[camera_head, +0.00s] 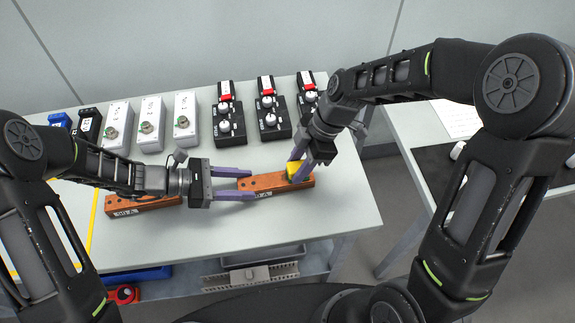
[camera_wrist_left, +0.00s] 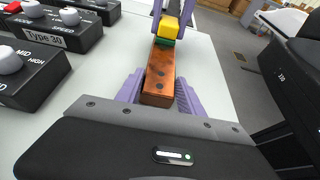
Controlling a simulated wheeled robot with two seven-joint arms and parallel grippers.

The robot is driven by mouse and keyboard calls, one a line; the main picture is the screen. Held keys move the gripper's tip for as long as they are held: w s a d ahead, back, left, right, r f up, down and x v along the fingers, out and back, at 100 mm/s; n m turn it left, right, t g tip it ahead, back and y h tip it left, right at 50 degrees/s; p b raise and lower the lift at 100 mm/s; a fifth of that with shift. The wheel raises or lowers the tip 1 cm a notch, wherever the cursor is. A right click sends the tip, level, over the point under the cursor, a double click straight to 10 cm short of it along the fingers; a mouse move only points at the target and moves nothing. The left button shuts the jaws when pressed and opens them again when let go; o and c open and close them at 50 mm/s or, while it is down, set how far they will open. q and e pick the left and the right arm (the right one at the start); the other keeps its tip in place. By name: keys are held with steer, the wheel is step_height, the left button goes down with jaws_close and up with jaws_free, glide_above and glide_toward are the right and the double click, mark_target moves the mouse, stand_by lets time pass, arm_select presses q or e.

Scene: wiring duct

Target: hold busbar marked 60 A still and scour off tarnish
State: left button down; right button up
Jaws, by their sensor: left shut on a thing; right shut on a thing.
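An orange-brown busbar (camera_head: 268,181) lies on the table, its front label too small to read surely. My left gripper (camera_head: 252,184) is shut on its left end, one finger along each long side. In the left wrist view, the busbar (camera_wrist_left: 158,82) shows dark round spots on its top and runs away between the fingers. My right gripper (camera_head: 298,167) is shut on a yellow scouring pad (camera_head: 293,170) at the busbar's right part. The pad (camera_wrist_left: 168,26) has a green underside, resting on or just over the far end. Any tarnish under the pad is hidden.
Another orange-brown busbar (camera_head: 148,203) lies to the left, partly under my left forearm. White switch boxes (camera_head: 151,122) and black control boxes with knobs (camera_head: 270,120) line the table's back. A blue bin (camera_head: 135,276) and a grey duct piece (camera_head: 250,276) sit below the front edge.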

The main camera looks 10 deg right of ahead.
steer(key=shift+d, duration=1.75)
steer(key=shift+a, duration=3.85)
step_height(320, 180, up, 2)
steer(key=shift+w+r, duration=0.1)
steer(key=shift+r, duration=2.95)
steer(key=shift+f, duration=0.1)
